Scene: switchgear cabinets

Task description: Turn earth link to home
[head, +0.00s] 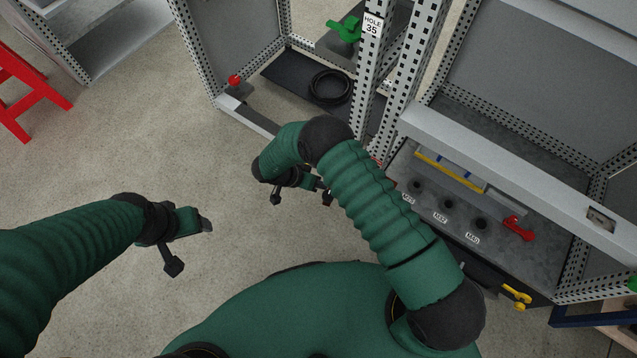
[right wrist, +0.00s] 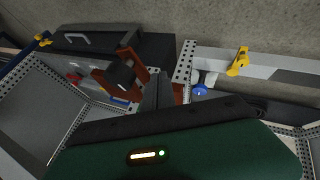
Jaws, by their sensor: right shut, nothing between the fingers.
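No handle in view carries a readable earth link label, so I cannot tell which one it is. A red handle (head: 518,228) sits on the grey panel (head: 450,238) of the right cabinet, beside several black round sockets or knobs. A yellow handle (head: 517,295) is on the front below that panel. A green handle (head: 345,29) is in the left cabinet. My right gripper (head: 325,192) is shut and empty, left of the panel and partly hidden by its arm. My left gripper (head: 207,224) is over open floor, apart from everything; its fingers are too small to judge.
A perforated post (head: 368,75) with a HOLE 35 label stands between the cabinets. A black cable coil (head: 330,87) and a red knob (head: 234,80) are at the left cabinet. A yellow handle (right wrist: 238,62) and blue knob (right wrist: 200,90) show in the right wrist view.

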